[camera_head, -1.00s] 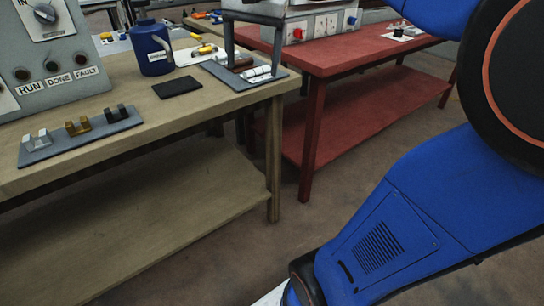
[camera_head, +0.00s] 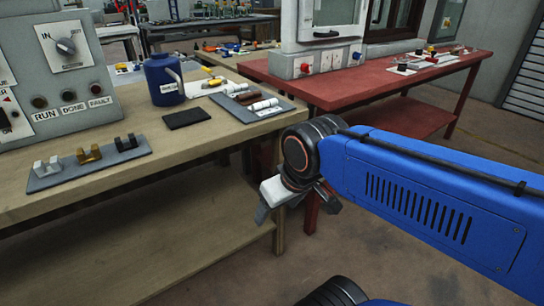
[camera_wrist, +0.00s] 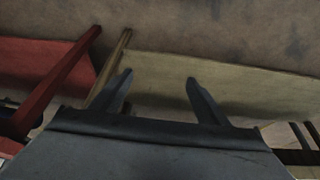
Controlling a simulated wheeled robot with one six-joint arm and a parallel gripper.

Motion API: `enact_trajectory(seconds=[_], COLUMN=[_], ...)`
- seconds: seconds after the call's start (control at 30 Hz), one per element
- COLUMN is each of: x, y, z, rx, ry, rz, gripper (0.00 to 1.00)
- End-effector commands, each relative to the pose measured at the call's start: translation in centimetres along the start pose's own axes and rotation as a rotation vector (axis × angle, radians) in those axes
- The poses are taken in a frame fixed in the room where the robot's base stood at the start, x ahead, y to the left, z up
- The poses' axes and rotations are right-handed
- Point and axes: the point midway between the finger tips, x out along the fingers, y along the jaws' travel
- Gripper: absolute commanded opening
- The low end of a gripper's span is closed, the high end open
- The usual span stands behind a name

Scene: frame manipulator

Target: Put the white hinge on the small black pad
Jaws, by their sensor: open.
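The white hinge (camera_head: 47,166) stands at the left end of a grey tray (camera_head: 62,181) on the wooden bench. A brass hinge (camera_head: 89,154) and a black hinge (camera_head: 126,143) stand beside it on the same tray. The small black pad (camera_head: 187,118) lies flat and bare on the bench, behind and right of the tray. My gripper (camera_head: 295,204) is off the bench's right end, well apart from the hinge and pad. In the wrist view its two fingers (camera_wrist: 158,78) are spread with nothing between them; neither hinge nor pad shows there.
A control box (camera_head: 55,75) stands at the bench's back left. A blue jug (camera_head: 164,80) stands behind the pad. A second grey tray (camera_head: 240,111) with white and brown cylinders lies to its right. A red bench (camera_head: 400,88) stands behind. Bare wood lies before the pad.

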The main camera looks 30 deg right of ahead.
Motion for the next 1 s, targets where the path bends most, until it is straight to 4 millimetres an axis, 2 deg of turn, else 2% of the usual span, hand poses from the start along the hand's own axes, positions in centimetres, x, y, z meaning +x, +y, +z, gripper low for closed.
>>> enact_trajectory(seconds=[0.17,0.47,0.77,1.0], x=[-0.4,-1.9,-3.4,-4.3], y=[0.7,3.1,4.8,4.5], z=[-1.4,-7.0,-14.6,-21.6], rx=[-0.119,-0.547,-0.947,-1.226], ry=[-0.06,-0.28,-0.528,-0.744], rz=[0.037,0.174,0.313,0.424], gripper=[0.69,0.69,0.69,0.69])
